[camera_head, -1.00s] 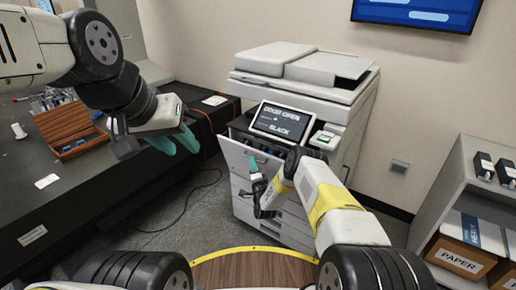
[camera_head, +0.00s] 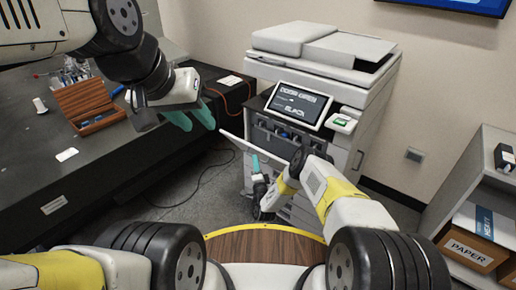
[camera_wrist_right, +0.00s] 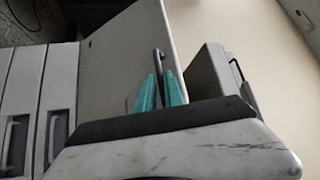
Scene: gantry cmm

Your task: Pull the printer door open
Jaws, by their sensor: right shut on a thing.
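The printer (camera_head: 330,75) stands against the wall, its screen (camera_head: 297,105) lit with text. Its front door (camera_head: 262,149) is swung out, showing as a pale panel with its top edge toward me and the dark interior (camera_head: 280,133) visible behind. My right gripper (camera_head: 255,163) is at the door's front face. In the right wrist view the door (camera_wrist_right: 120,65) is a grey panel, and my right gripper's teal fingers (camera_wrist_right: 160,92) are closed on its dark bar handle (camera_wrist_right: 158,62). My left gripper (camera_head: 192,117) is open and empty, left of the printer above the floor.
A black bench (camera_head: 115,165) with a wooden box (camera_head: 85,104) fills the left side. A grey shelf (camera_head: 482,178) with a paper carton (camera_head: 470,249) stands at right. A cable (camera_head: 190,195) lies on the floor. Drawers (camera_wrist_right: 58,100) adjoin the door in the wrist view.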

